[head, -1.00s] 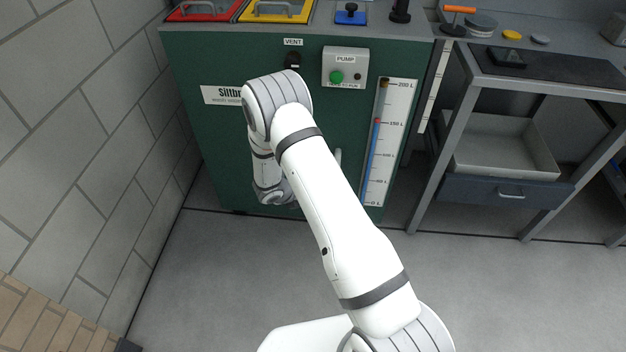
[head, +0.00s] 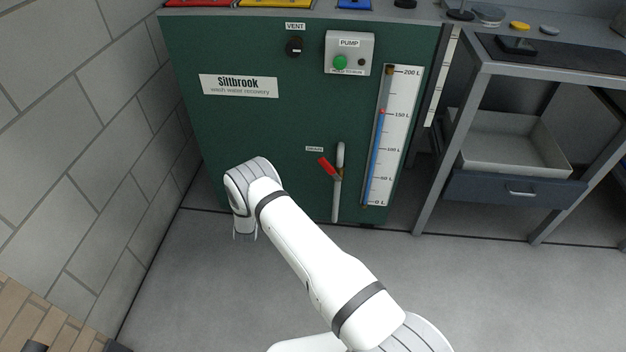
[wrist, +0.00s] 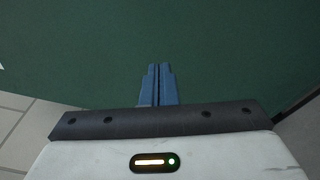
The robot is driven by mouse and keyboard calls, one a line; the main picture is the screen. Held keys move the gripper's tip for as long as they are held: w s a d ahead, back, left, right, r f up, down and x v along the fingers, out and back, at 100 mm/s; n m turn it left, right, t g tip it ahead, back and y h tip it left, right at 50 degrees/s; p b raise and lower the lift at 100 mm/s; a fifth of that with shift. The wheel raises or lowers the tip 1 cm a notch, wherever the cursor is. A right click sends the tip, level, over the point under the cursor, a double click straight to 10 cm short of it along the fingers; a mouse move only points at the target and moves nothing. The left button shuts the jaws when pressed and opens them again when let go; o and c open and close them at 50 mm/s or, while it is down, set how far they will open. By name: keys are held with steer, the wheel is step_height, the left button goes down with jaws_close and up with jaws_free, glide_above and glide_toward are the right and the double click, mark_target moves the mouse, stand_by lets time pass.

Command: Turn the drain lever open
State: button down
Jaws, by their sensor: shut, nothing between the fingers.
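The drain lever (head: 327,167) is a red handle on a pale vertical pipe (head: 340,157) low on the front of the green cabinet (head: 250,130). It slants, with its upper end to the left of the pipe, beside a small white label (head: 314,149). In the wrist view my gripper (wrist: 159,68) shows two blue fingers pressed together with nothing between them, in front of plain green panel. The lever is not in the wrist view. In the head view my arm's far end is low and left of the lever, and the fingers are hidden behind it.
A level gauge (head: 392,135) with a blue column is right of the pipe. The pump box (head: 348,53) and the vent knob (head: 295,46) are higher up. A grey bench (head: 480,60) with a drawer (head: 515,190) stands right. A block wall (head: 90,130) is left; the floor in front is clear.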

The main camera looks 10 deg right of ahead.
steer(key=s+d+m+h+b, duration=0.1)
steer(key=s+d+m+h, duration=0.3)
steer(key=d+h, duration=0.3)
steer(key=m+g+h+b, duration=0.3)
steer(key=m+g+h, duration=0.15)
steer(key=h, duration=0.55)
glide_toward(330, 170)
steer(key=shift+w+d+r, duration=1.15)
steer(key=shift+w+r, duration=0.65)
steer(key=shift+w, duration=0.9)
steer(key=shift+g, duration=0.45)
